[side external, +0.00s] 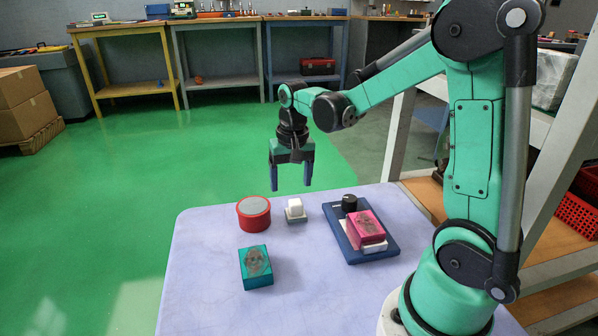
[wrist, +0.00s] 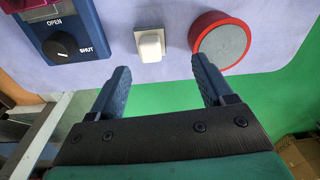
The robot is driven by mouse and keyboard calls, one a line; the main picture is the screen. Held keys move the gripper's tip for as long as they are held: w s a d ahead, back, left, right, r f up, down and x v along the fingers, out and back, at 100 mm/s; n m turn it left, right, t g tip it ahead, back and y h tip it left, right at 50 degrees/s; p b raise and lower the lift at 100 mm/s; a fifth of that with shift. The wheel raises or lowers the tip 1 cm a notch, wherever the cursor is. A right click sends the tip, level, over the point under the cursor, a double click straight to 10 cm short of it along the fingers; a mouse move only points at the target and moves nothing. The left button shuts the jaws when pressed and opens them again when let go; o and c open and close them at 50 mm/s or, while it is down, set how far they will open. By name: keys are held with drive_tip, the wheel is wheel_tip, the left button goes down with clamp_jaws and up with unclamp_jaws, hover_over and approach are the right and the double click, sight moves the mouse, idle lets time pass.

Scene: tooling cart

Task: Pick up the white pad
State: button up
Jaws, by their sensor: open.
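A small white block (side external: 295,205) sits on a grey base on the pale table, between the red round can and the blue board; it also shows in the wrist view (wrist: 150,43). A flat white slab (side external: 375,248) lies on the blue board, mostly covered by a pink box (side external: 366,227) with a picture on top. I cannot tell which of these white things is the pad. My gripper (side external: 291,180) is open and empty, above the table's far edge. In the wrist view, its fingers (wrist: 160,66) point toward the white block, apart from it.
The blue board (side external: 338,232) has a black knob (side external: 349,203); its labels read OPEN and SHUT in the wrist view. A red can (side external: 253,214) with a grey top stands left of the white block. A teal box (side external: 256,268) lies nearer the front. The table (side external: 200,290) is clear at front left.

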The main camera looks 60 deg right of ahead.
sight(296, 202)
drive_tip(key=shift+d+f+m+g, duration=0.4)
drive_tip(key=shift+d+f+m, duration=0.1)
drive_tip(key=shift+d+f, duration=0.4)
drive_tip(key=shift+f, duration=2.75)
drive_tip(key=shift+c, duration=0.2)
clamp_jaws()
